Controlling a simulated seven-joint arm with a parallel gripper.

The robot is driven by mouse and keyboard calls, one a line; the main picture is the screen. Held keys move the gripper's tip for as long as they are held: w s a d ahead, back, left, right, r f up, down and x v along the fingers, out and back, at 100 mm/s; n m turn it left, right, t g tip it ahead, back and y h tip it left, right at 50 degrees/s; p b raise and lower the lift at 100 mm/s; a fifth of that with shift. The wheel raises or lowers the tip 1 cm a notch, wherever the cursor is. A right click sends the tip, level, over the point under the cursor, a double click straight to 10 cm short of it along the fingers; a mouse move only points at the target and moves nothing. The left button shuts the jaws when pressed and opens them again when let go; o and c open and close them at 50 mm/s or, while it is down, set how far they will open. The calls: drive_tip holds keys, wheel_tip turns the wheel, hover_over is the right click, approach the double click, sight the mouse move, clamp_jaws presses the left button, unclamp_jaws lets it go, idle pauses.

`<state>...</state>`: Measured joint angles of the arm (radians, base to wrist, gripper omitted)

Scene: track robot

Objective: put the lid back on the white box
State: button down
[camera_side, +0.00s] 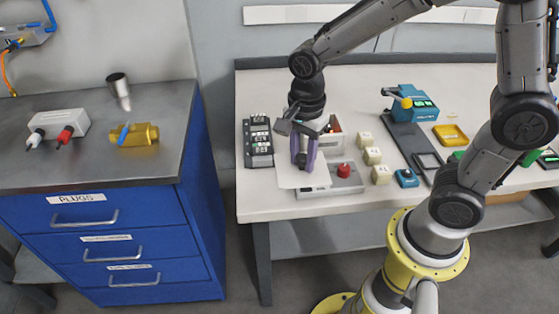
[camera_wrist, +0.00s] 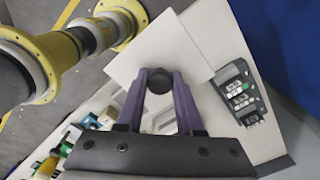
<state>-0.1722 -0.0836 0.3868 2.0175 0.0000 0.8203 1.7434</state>
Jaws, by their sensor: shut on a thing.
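My gripper (camera_side: 303,164) has purple fingers and points down over the left part of the white table. It is shut on the dark round knob (camera_wrist: 159,80) of a flat white square lid (camera_wrist: 190,50). The lid also shows in the side view (camera_side: 287,178), below and left of the fingers. I cannot tell the lid's height above the table.
A dark keypad device (camera_side: 257,143) stands left of my gripper. A blue drawer cabinet (camera_side: 110,225) stands further left.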

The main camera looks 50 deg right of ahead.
sight(322, 176)
drive_tip(key=s, duration=0.1)
drive_tip(key=s+r, duration=0.2)
drive_tip(key=s, duration=0.1)
drive_tip(key=shift+s+d, duration=0.1)
drive_tip(key=shift+d, duration=0.25)
drive_tip(key=shift+s, duration=0.2)
drive_tip(key=shift+r+n, duration=0.15)
drive_tip(key=shift+n, duration=0.25)
drive_tip(key=w+r, duration=0.1)
drive_tip(key=w, duration=0.1)
drive_tip(key=w+d+n, duration=0.1)
drive_tip(key=w+d+r+n, duration=0.1)
drive_tip(key=w, duration=0.1)
drive_tip(key=shift+w+d+r, duration=0.25)
drive_tip(key=shift+w+r, duration=0.1)
drive_tip(key=w+d+m, duration=0.1)
drive_tip(key=w+d, duration=0.2)
drive_tip(key=d, duration=0.6)
drive_tip(key=w+d+m, duration=0.2)
drive_tip(key=w+d, duration=0.2)
drive_tip(key=d, duration=0.5)
drive_tip(key=shift+s+a+f, duration=0.1)
drive_tip(key=shift+s+f, duration=0.05)
drive_tip(key=shift+f, duration=1.7)
drive_tip(key=shift+s+f, duration=0.1)
drive_tip(key=shift+f, duration=1.75)
drive_tip(key=shift+f, duration=0.5)
